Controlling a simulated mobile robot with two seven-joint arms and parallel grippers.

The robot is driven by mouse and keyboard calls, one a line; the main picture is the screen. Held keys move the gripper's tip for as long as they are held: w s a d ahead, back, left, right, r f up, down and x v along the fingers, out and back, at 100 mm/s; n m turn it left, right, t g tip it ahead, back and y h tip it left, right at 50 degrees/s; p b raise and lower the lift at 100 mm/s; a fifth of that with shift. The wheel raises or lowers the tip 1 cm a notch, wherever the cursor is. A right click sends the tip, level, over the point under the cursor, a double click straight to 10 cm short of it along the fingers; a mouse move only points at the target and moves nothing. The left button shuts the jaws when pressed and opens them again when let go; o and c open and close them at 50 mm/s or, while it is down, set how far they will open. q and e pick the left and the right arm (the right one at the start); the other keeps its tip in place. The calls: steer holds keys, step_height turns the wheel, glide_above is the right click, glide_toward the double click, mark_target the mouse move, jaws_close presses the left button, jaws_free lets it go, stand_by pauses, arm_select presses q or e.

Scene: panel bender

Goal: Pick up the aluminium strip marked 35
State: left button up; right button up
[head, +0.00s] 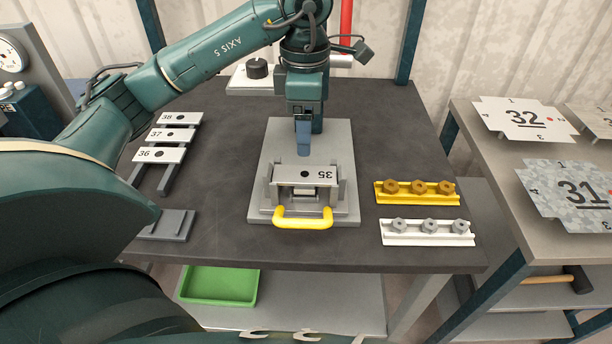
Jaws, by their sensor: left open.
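The aluminium strip marked 35 (290,174) lies flat across the small bending fixture (341,134) in the middle of the table. My left gripper (303,152) points down just beyond the strip's far edge in the picture. It is open and holds nothing; one finger mostly hides the other. I cannot tell how high it is above the fixture. My right gripper is not in view.
Strips marked 36 (172,155), 37 (184,134) and 38 (187,118) sit on a rack at left. A yellow handle (303,223) fronts the fixture. A yellow rail (416,198) and a white rail (427,241) hold nuts at right. A green bin (219,287) stands below.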

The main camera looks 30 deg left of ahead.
arm_select(q)
glide_above(300, 175)
steer(key=f, duration=0.4)
steer(key=shift+w+d, duration=0.3)
steer(key=shift+d, duration=0.05)
steer(key=f, duration=0.4)
steer(key=shift+s+a+f, duration=0.15)
steer(key=shift+s+a, duration=0.15)
steer(key=shift+f+p, duration=0.3)
steer(key=shift+f, duration=0.2)
steer(key=shift+f+b, duration=0.2)
steer(key=shift+b, duration=0.2)
steer(key=c, duration=1.1)
